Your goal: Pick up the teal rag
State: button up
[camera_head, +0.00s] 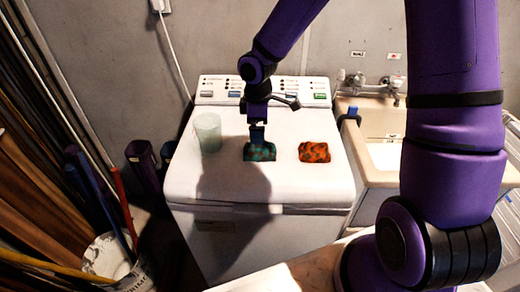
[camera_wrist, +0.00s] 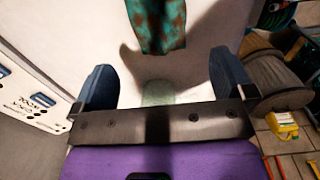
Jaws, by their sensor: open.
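The teal rag (camera_head: 264,153) with brown patches lies on the white top of the washing machine, between a cup and an orange rag. In the wrist view the teal rag (camera_wrist: 160,22) is at the top edge, partly cut off, a little beyond the fingertips and between their lines. My gripper (camera_head: 257,138) points down right over the teal rag and hides part of its back edge. In the wrist view my gripper (camera_wrist: 162,66) has its two blue fingers wide apart with nothing between them. I cannot tell whether the fingers touch the machine top.
A translucent pale green cup (camera_head: 208,133) stands left of the teal rag. An orange patterned rag (camera_head: 314,152) lies to its right. The washing machine (camera_head: 310,185) has a raised control panel behind. A sink (camera_head: 385,155) stands to the right. The machine top's front is bare.

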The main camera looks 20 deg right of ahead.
aim_at(260, 147)
jog(key=shift+d+f, duration=0.15)
jog(key=shift+f, duration=2)
jog(key=shift+d+f, duration=0.15)
jog(key=shift+f, duration=1.95)
jog(key=c, duration=0.8)
